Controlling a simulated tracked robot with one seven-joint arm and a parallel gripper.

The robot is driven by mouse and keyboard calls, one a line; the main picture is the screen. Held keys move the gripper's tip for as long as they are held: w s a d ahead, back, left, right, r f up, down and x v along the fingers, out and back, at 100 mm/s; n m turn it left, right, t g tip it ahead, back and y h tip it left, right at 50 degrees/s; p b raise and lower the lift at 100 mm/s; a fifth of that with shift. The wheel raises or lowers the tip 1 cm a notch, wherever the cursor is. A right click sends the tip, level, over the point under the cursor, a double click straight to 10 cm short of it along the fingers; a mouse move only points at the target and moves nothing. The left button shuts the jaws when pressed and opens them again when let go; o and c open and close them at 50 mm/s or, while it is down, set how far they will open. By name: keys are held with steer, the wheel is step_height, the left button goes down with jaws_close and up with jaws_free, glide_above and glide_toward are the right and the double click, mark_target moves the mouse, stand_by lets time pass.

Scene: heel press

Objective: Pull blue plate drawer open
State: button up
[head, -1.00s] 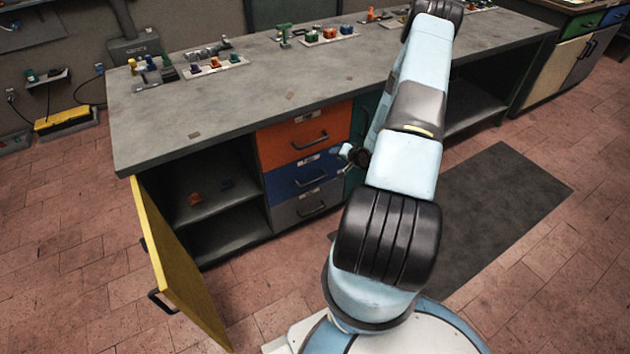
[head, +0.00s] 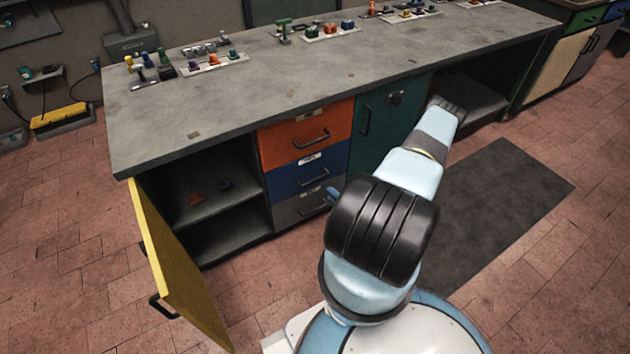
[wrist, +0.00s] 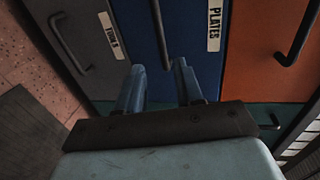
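The blue drawer (head: 285,183) is in the middle of a stack of three and looks shut, flush with its neighbours. In the head view only a bit of my gripper (head: 333,194) shows beside the drawers; my arm hides the rest.
An orange drawer (head: 280,145) is above and a grey drawer (head: 290,212) below, both with bar handles. A green door (head: 378,130) is to the right. A yellow door (head: 175,265) stands open at the left. The floor in front is clear.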

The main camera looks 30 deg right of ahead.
mark_target(316, 180)
steer(key=x, duration=1.3)
steer(key=shift+w+d, duration=0.1)
steer(key=shift+w, duration=0.05)
jaws_close()
